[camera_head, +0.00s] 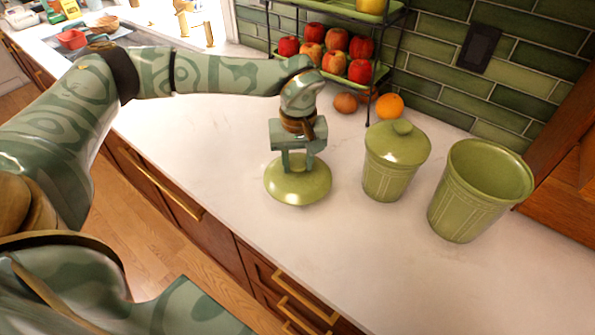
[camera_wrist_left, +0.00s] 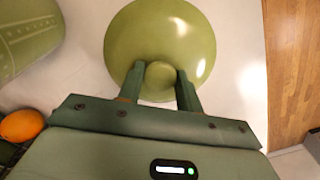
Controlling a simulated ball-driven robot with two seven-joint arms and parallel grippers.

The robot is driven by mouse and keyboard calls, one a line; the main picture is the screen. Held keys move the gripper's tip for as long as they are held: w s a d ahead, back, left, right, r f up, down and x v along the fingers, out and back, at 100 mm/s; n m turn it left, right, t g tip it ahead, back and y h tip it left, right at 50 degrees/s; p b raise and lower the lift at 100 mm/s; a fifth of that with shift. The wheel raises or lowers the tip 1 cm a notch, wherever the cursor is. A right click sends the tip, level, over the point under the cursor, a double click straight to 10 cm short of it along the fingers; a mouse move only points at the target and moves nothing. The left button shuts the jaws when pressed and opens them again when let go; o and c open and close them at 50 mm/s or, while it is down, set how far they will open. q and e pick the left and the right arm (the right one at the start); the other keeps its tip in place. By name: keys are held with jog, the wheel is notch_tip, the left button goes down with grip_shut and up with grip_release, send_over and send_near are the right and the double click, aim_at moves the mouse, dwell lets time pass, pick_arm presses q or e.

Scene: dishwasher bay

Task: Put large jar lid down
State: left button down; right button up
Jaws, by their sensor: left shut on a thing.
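The large jar lid (camera_head: 298,186) is a round, glossy green lid over the white counter, left of the jars. My left gripper (camera_head: 298,167) comes down on it from above and is shut on its knob. In the left wrist view the fingers (camera_wrist_left: 160,82) clasp the knob from both sides, and the lid (camera_wrist_left: 160,35) spreads out beyond them. I cannot tell whether the lid's underside touches the counter. The large green jar (camera_head: 470,195) stands open on the right. A smaller green jar (camera_head: 391,165) with its own lid on stands between them. My right gripper is not in view.
A rack (camera_head: 385,72) of red apples stands at the back by the green tile wall. The counter's front edge, above the wooden drawers (camera_head: 165,190), is close to the lid. The counter front right is clear.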

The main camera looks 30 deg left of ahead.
aim_at(297, 171)
pick_arm(q)
jog(key=f, duration=0.2)
jog(key=f+b, duration=0.1)
jog(key=f, duration=0.1)
jog(key=shift+w+a, duration=0.2)
jog(key=shift+w, duration=0.1)
jog(key=shift+r, duration=0.1)
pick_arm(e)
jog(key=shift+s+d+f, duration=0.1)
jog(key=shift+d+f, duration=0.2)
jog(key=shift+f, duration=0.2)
pick_arm(q)
jog(key=c, duration=0.9)
grip_release()
jog(key=shift+c, duration=0.2)
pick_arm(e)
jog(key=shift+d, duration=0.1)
pick_arm(q)
notch_tip(297, 171, up, 11)
jog(key=shift+f+p, duration=0.1)
jog(key=shift+p, duration=1.15)
jog(key=shift+s+r, duration=0.1)
jog(key=shift+r, duration=0.55)
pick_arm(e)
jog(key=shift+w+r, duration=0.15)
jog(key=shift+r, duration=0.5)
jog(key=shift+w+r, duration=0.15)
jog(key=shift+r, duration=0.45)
